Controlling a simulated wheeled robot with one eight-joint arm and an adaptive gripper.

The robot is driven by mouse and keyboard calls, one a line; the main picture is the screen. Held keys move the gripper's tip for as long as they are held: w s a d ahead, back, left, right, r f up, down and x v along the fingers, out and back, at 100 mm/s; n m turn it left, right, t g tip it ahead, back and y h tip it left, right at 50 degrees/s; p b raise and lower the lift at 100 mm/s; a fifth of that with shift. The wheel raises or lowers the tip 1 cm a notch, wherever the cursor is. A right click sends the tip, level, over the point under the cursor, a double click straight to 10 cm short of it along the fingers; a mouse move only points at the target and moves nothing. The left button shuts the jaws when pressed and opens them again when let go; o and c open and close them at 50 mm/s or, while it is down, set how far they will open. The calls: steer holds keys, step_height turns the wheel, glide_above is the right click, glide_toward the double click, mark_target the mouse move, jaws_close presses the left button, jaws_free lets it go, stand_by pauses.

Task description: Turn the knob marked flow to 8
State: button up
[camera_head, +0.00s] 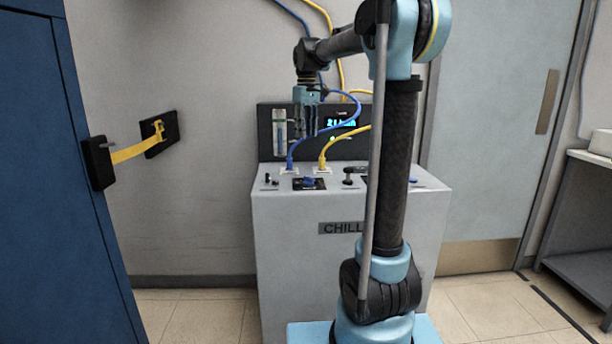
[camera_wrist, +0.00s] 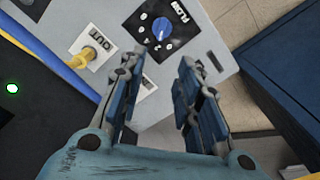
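The flow knob (camera_wrist: 162,29) is a blue dial on a black plate with number marks and the word FLOW, at the top of the wrist view. Its pointer's exact number is too small to read. In the head view the blue knob (camera_head: 309,182) sits on top of the chiller's grey cabinet. My gripper (camera_wrist: 155,72) is open and empty, with its two fingers apart and the knob beyond their tips. In the head view my gripper (camera_head: 307,130) hangs above the knob, pointing down and apart from it.
The chiller cabinet (camera_head: 290,255) has a blue cable (camera_head: 291,158) and a yellow cable (camera_head: 323,156) plugged into its top. A black panel with a lit display (camera_head: 341,123) and a flow tube (camera_head: 280,130) stands behind. A blue cabinet (camera_head: 45,200) is at left.

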mark_target(309, 180)
step_height(309, 180, down, 17)
steer(key=shift+r, duration=0.2)
stand_by(0.3)
jaws_close()
